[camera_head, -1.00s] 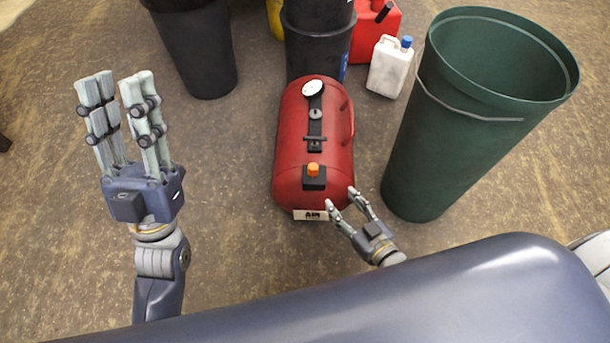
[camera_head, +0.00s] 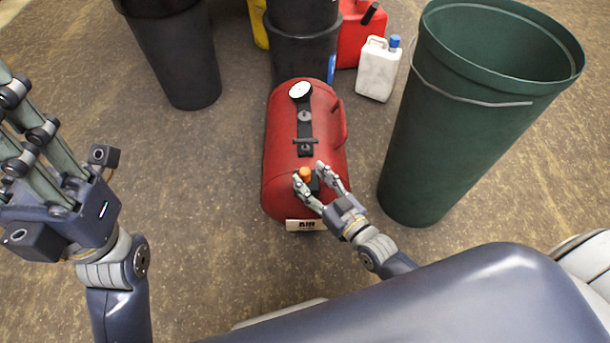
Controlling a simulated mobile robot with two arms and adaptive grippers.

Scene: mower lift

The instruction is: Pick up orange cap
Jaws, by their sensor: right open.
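The orange cap (camera_head: 305,174) sits on a black fitting on top of the near end of the red air tank (camera_head: 283,150). My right gripper (camera_head: 308,174) is open, with its fingertips at the cap, one on each side in the picture. I cannot tell whether the fingers touch the cap. The black fitting is partly hidden by the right fingers. My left gripper (camera_head: 22,125) is at the left edge, nearer the camera and well away from the tank. Its fingertips are partly cut off by the frame edge, so its state is unclear.
A tall green bin (camera_head: 440,140) stands right of the tank. A white jug (camera_head: 378,70) with a blue cap, a red can (camera_head: 350,40) and black buckets (camera_head: 300,52) stand behind it. A dark bin (camera_head: 178,60) is back left. The floor left of the tank is clear.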

